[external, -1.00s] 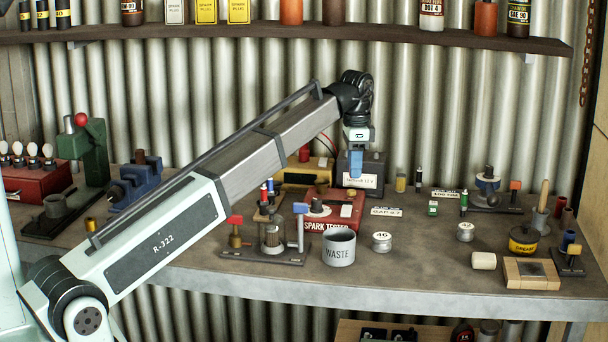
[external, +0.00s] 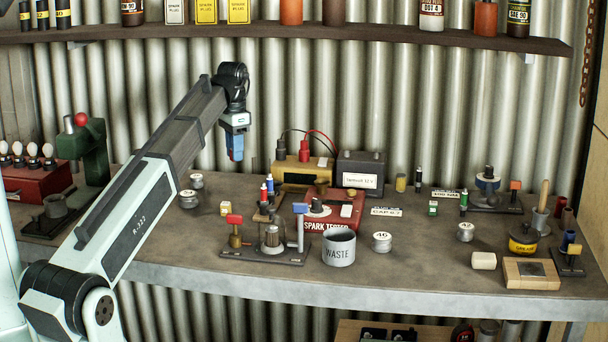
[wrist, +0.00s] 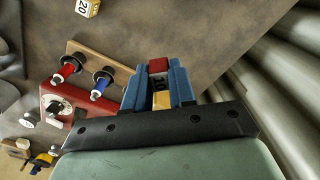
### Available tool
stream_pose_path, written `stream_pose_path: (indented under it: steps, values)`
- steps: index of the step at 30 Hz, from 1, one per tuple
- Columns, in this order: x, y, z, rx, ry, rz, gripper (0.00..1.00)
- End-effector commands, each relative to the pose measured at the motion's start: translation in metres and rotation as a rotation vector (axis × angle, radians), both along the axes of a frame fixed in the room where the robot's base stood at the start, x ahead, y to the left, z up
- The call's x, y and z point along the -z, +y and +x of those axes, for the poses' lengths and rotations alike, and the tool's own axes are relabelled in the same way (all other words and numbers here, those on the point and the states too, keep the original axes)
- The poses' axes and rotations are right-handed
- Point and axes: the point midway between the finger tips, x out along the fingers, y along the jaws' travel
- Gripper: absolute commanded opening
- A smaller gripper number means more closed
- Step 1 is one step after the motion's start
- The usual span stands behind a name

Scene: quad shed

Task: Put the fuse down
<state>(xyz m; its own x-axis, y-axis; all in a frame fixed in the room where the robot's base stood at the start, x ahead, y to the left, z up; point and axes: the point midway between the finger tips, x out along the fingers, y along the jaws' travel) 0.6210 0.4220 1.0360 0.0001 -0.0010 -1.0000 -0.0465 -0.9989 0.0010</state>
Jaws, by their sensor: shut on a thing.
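My gripper (external: 236,150) hangs above the left-middle of the bench, fingers pointing down, with clear air between them and the bench top. In the wrist view its blue fingers (wrist: 158,85) are shut on the fuse (wrist: 158,66), a small red block with a dark "10" mark on its side. In the external view the fuse is mostly hidden by the fingers.
A cream "20" block (external: 225,208) lies below and left of the spark tester (external: 324,224). Small round tins (external: 188,200) stand further left. The yellow meter (external: 298,173), black battery (external: 360,172) and waste cup (external: 339,250) stand to the right.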

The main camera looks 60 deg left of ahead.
Motion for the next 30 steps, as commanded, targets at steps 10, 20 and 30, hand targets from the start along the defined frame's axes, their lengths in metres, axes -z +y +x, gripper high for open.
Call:
stream_pose_path:
  steps: [10, 20, 30]
  values:
    - [0.007, 0.02, -0.025, -0.046, 0.0, 0.0, 0.0]
    - [0.054, 0.02, -0.025, -0.046, 0.001, -0.001, 0.0]
    - [0.08, 0.02, -0.025, -0.046, 0.001, -0.001, 0.0]
